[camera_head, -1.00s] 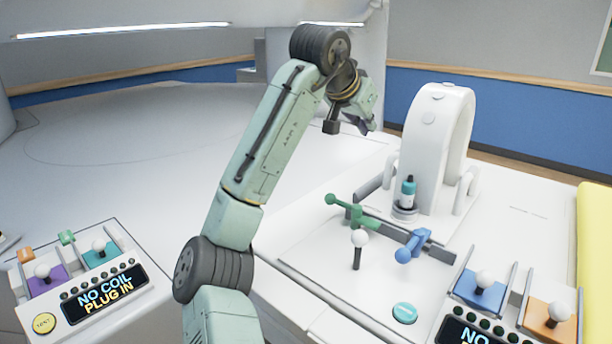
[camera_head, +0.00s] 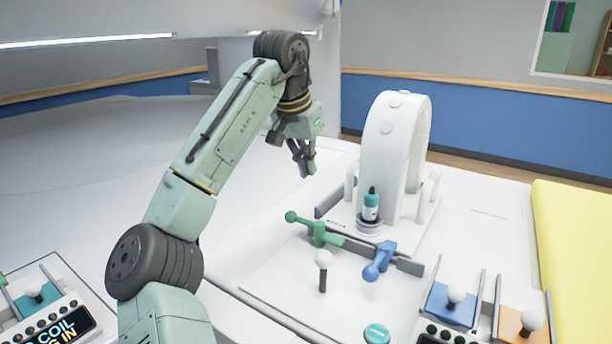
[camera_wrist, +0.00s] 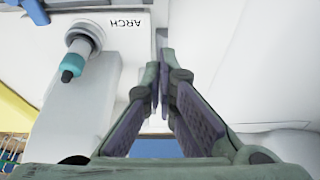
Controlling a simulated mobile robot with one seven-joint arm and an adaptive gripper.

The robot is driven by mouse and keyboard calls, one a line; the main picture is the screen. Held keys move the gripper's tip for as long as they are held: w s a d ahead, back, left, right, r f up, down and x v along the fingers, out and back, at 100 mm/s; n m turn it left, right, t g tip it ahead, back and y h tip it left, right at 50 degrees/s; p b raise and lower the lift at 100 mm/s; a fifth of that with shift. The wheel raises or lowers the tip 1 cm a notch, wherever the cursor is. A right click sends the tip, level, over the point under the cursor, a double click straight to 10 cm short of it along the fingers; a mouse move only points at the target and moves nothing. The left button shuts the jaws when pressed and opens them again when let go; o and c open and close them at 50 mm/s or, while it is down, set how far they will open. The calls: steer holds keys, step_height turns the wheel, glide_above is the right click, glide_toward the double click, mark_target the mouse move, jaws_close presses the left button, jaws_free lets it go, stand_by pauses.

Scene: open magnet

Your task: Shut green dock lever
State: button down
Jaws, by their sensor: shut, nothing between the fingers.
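The green dock lever (camera_head: 318,233) is on the white dock plate, with its arm and round knob pointing to the left in the head view. My gripper (camera_head: 304,168) is above and behind the lever, near the white arch, apart from the lever. In the wrist view my gripper (camera_wrist: 161,72) has its dark fingers together and empty, over a white surface. The green lever does not show in the wrist view.
A blue lever (camera_head: 380,261) and a white-knobbed post (camera_head: 323,260) stand close by the green lever. A yellow pad (camera_head: 575,235) lies at right.

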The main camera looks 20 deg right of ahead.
steer(key=p+x, duration=0.1)
steer(key=x, duration=0.7)
steer(key=shift+a+f, duration=0.1)
steer(key=shift+f, duration=0.15)
steer(key=shift+s+a+f+p, duration=0.1)
steer(key=shift+s+a+p, duration=0.25)
steer(key=shift+s+a, duration=0.5)
steer(key=shift+s+a+f, duration=0.2)
steer(key=shift+s+a, duration=0.1)
steer(key=shift+a, duration=0.25)
steer(key=shift+d, duration=0.1)
